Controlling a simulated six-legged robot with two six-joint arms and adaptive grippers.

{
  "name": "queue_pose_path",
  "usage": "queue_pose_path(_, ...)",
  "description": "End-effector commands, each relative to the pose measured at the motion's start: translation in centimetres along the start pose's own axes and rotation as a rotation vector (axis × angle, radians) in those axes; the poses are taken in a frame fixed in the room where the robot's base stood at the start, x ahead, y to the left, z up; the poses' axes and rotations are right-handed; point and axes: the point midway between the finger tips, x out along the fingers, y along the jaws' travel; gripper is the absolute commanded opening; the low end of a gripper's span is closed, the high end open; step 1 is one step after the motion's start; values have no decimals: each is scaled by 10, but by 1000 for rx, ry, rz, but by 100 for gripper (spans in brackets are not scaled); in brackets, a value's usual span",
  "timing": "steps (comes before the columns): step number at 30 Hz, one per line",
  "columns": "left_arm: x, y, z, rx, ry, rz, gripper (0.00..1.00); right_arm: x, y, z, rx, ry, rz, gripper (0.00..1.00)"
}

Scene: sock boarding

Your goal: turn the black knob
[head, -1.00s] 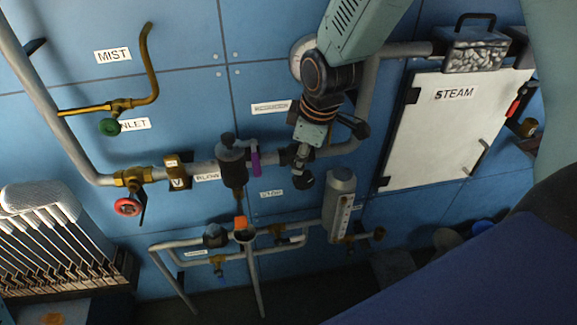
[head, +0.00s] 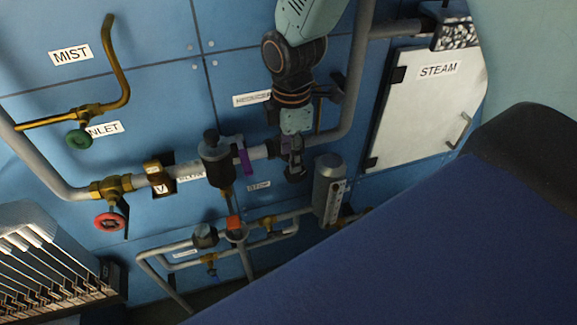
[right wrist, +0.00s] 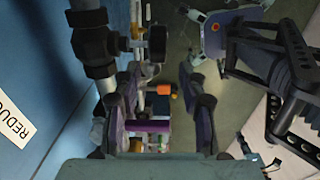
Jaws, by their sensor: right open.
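The black knob (right wrist: 157,43) shows in the right wrist view, on a short stem from a black fitting (right wrist: 92,45) on the grey pipe. My right gripper (right wrist: 165,72) is open. Its two dark fingers are spread, and the knob shows just beyond the tips, roughly between them. I see no contact. My left gripper is not in view.
The wall is blue panelling with pipes. A red handwheel (head: 110,221) and a green one (head: 79,139) are at the left. A grey cylinder (head: 328,185) stands below right of my gripper. A white STEAM panel (head: 420,115) is at the right. Lower pipes (head: 190,250) run underneath.

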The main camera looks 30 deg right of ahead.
Motion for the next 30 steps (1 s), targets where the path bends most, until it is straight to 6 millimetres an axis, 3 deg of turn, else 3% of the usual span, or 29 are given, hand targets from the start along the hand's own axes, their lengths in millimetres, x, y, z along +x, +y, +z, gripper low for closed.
queue_pose_path(3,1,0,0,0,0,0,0,22,0,0,1,-2,-3,42)
queue_pose_path(9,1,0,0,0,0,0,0,46,2,-2,2,-1,-1,42)
queue_pose_path(21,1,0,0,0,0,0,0,54,4,-3,3,0,1,42)
queue_pose_path(30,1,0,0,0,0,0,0,54,4,-3,3,0,1,17)
